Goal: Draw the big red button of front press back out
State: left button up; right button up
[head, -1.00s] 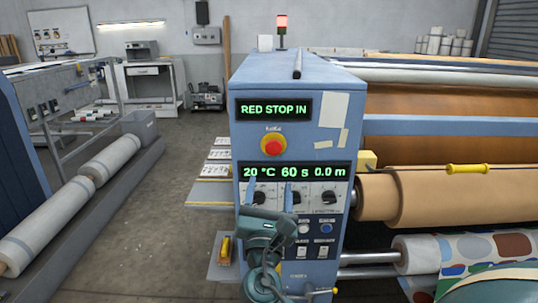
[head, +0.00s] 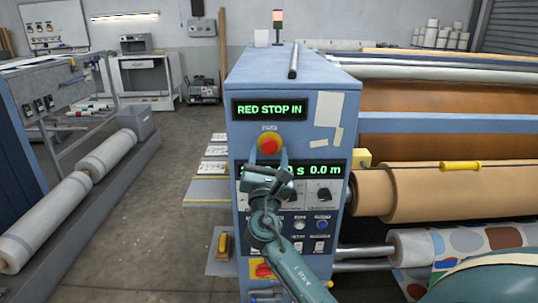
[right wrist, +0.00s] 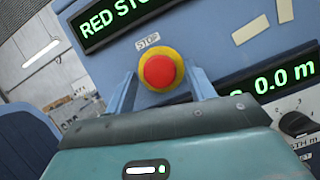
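The big red button (head: 269,144) sits on a yellow collar on the front panel of the blue press (head: 300,75). A display (head: 269,109) above it reads "RED STOP IN". My right gripper (head: 269,154) is in front of the panel, its two blue fingers pointing up at the button, one on each side. The right wrist view shows the red button (right wrist: 160,71) between the open fingers, with a gap on both sides. No contact with the button shows. My left gripper is not in view.
A second display (head: 325,170) and several knobs and small buttons lie below the red button, partly behind my right arm. A second red knob (head: 263,270) is low on the panel. Rollers with brown material (head: 430,190) stand to the right. The aisle floor (head: 150,200) at left is clear.

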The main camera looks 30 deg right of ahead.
grip_shut()
jog(key=shift+s+a+p, duration=0.4)
jog(key=shift+s, duration=0.25)
jog(key=shift+s+a, duration=0.1)
jog(key=shift+s, duration=0.05)
jog(key=shift+f, duration=0.1)
jog(key=shift+o, duration=0.7)
grip_release()
jog(key=shift+s, duration=0.1)
